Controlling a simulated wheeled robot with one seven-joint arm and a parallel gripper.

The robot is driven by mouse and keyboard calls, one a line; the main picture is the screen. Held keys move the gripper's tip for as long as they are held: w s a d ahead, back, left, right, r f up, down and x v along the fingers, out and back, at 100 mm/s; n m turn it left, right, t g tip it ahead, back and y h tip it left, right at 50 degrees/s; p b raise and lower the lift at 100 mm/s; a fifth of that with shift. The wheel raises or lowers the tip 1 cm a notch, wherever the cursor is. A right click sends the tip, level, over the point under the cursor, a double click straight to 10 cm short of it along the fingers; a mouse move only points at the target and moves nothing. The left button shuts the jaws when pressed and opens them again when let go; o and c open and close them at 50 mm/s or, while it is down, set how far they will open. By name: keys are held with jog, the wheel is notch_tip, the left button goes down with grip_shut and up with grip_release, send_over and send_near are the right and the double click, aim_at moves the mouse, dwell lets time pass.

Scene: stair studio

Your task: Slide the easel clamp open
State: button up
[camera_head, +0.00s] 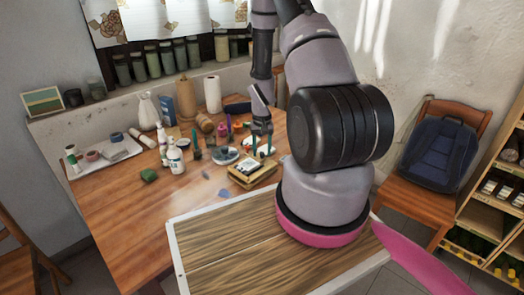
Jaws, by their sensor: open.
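A small light-wood piece (243,180) with a dark recess in its top lies on the wooden table, near the table's right side. It may be the easel with its clamp, but it is too small to tell for sure. How far any clamp is slid cannot be made out. My gripper (262,150) points down just above this piece, with its two thin fingers apart and nothing visible between them. Whether the fingertips touch the wood cannot be told. My arm hides the area to the right and behind it.
Around the gripper on the table (120,205) stand bottles (175,158), a grey round dish (225,155) and a tray (105,155) of small pots. Jars line the back ledge. A chair (425,160) with a blue backpack is at right. The table's front left is clear.

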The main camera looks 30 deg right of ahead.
grip_shut()
dwell(1.4)
